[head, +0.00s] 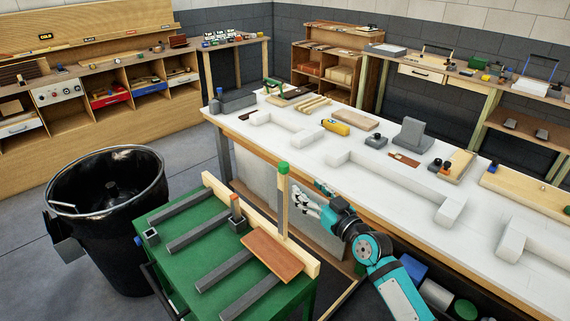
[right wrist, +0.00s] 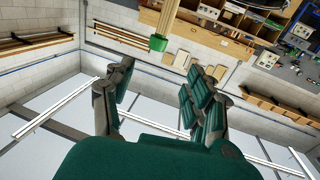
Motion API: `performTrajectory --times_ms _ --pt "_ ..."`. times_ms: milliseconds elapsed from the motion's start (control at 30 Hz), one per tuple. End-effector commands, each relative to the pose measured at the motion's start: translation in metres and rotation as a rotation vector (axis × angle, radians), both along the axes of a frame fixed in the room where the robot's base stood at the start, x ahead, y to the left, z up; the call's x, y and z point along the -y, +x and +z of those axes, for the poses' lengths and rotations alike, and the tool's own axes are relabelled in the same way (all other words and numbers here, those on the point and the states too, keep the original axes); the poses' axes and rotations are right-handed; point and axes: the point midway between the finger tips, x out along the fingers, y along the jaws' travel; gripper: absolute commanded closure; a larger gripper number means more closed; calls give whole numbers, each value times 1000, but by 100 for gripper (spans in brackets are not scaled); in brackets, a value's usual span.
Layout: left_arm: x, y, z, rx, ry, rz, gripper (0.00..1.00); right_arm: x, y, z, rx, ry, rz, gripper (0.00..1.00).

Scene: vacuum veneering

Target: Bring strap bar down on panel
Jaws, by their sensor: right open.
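The strap bar (head: 284,205) is a pale wooden bar with a green end, standing upright at the green cart's far edge. Its green end (right wrist: 158,43) also shows in the right wrist view, beyond the fingertips and roughly between them. The panel (head: 273,255) is a reddish-brown board lying across the dark grey rails of the cart, at the foot of the bar. My right gripper (head: 301,199) is open and empty, just right of the bar's upper part. I cannot tell whether it touches the bar. My left gripper is not in view.
The green cart (head: 180,267) carries several grey rails (head: 200,235) and a small upright reddish block (head: 236,207). A black bin (head: 108,205) stands to its left. A long white-topped workbench (head: 385,148) with tools and white blocks lies close behind my right arm.

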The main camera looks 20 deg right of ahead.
Motion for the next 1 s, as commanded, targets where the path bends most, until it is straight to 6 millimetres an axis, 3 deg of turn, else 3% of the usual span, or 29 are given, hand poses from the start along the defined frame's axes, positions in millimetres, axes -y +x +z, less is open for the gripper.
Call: performTrajectory --times_ms 100,167,500,700,1000 --pt "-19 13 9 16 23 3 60 -4 28 4 1 3 -1 45" --pt "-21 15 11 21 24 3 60 -5 41 3 1 3 -2 45" --pt "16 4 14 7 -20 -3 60 -15 109 0 -2 2 0 45" --pt "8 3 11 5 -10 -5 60 -18 132 -1 -1 1 0 45" --pt "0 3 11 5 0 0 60 -19 137 -1 -2 -1 0 45"
